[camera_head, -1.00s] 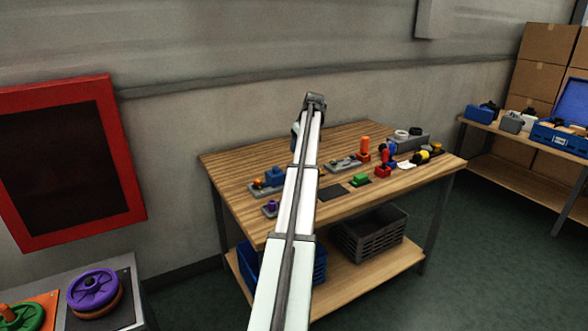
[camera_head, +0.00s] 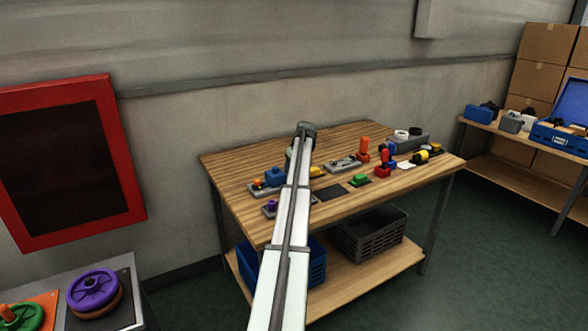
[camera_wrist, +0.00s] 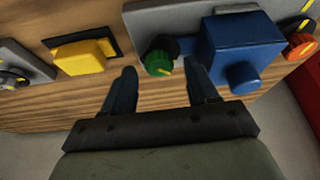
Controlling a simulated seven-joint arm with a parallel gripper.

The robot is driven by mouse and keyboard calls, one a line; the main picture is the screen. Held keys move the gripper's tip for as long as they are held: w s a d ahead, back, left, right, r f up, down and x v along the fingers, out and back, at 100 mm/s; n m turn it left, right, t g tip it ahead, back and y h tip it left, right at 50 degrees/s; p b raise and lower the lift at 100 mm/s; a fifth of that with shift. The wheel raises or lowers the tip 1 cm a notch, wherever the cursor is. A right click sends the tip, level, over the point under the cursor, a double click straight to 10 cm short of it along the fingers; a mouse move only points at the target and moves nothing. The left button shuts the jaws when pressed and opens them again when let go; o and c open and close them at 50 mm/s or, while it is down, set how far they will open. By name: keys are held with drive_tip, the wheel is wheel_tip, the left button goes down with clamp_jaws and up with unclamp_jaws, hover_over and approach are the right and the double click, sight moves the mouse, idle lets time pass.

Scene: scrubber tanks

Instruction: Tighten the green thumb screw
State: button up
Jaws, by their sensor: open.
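The green thumb screw (camera_wrist: 159,57) is a round green knob with a yellow mark, in the upper middle of the wrist view. It sits on a grey plate (camera_wrist: 146,18), beside a blue block (camera_wrist: 240,50). My gripper (camera_wrist: 160,78) is open, with its two dark fingers apart. The fingertips are on either side of the green knob in the picture; I cannot tell whether they touch it. In the head view my arm reaches over the table and hides the gripper and the green screw.
An orange knob (camera_wrist: 300,45) is right of the blue block. A yellow block (camera_wrist: 84,56) in a dark frame is to the left. The wooden table (camera_head: 335,218) holds several other parts, including a green block (camera_head: 360,179) and an orange-topped red part (camera_head: 364,150).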

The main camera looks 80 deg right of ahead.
drive_tip(key=shift+d+f, duration=0.1)
drive_tip(key=shift+f, duration=0.25)
drive_tip(key=c, duration=1.1)
